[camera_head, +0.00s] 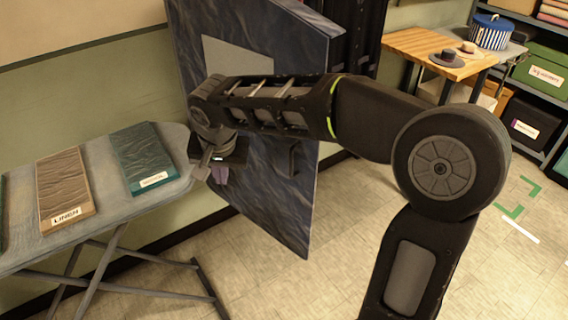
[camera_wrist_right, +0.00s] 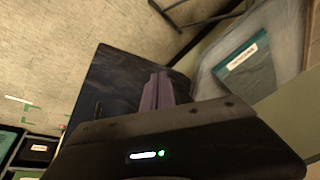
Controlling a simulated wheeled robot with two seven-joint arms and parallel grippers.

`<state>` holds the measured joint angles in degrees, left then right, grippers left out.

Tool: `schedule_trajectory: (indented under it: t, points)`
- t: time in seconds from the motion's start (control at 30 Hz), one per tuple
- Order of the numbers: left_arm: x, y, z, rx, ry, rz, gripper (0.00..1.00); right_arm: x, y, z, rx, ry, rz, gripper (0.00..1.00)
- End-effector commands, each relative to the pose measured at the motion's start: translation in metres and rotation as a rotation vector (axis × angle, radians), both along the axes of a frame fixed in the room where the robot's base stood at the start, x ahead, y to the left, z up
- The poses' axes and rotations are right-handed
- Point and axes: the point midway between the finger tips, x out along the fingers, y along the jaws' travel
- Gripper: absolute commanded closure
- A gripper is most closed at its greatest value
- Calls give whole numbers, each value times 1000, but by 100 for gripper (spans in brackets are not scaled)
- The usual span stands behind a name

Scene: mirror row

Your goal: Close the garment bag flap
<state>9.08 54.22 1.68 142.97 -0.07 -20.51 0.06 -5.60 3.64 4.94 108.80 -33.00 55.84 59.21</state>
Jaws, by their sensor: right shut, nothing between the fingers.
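The garment bag flap (camera_head: 255,218) is a large dark blue-grey panel with a wrinkled fabric look. It stands upright and swung out from the wall, with a grey patch (camera_head: 235,56) near its top and a small dark handle (camera_head: 293,160). My right arm reaches across in front of it and hides part of it. My right gripper (camera_head: 220,174) is shut and empty near the panel's left part; I cannot tell whether it touches. In the right wrist view its purple-grey fingers (camera_wrist_right: 157,91) are together in front of the dark panel (camera_wrist_right: 110,85). My left gripper is not in view.
An ironing board (camera_head: 100,220) at left holds a brown folded cloth (camera_head: 65,183) and a teal one (camera_head: 143,158), close to my right gripper. A wooden table (camera_head: 425,47) with hats and a shelf (camera_head: 550,150) stand at back right.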

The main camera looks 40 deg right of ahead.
Motion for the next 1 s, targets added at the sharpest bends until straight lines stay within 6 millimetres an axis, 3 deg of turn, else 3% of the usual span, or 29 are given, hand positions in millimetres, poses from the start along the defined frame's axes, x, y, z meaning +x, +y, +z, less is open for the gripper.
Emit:
schedule_trajectory:
  t: [0.03, 0.1, 0.2, 0.3, 0.73, 1.0]
  points:
    - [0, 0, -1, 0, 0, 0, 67, -11, -21, 24, -32, 8, -120, 100]
    - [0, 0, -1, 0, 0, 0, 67, -29, -46, 45, -69, 31, -282, 100]
    - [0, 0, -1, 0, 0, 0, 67, -49, -69, 63, -109, 56, -450, 100]
    - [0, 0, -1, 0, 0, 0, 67, -59, -78, 70, -129, 65, -533, 100]
    - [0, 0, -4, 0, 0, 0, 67, -61, -80, 66, -132, 70, -546, 100]
    - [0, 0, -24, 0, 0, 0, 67, -57, -90, 39, -132, 73, -547, 100]
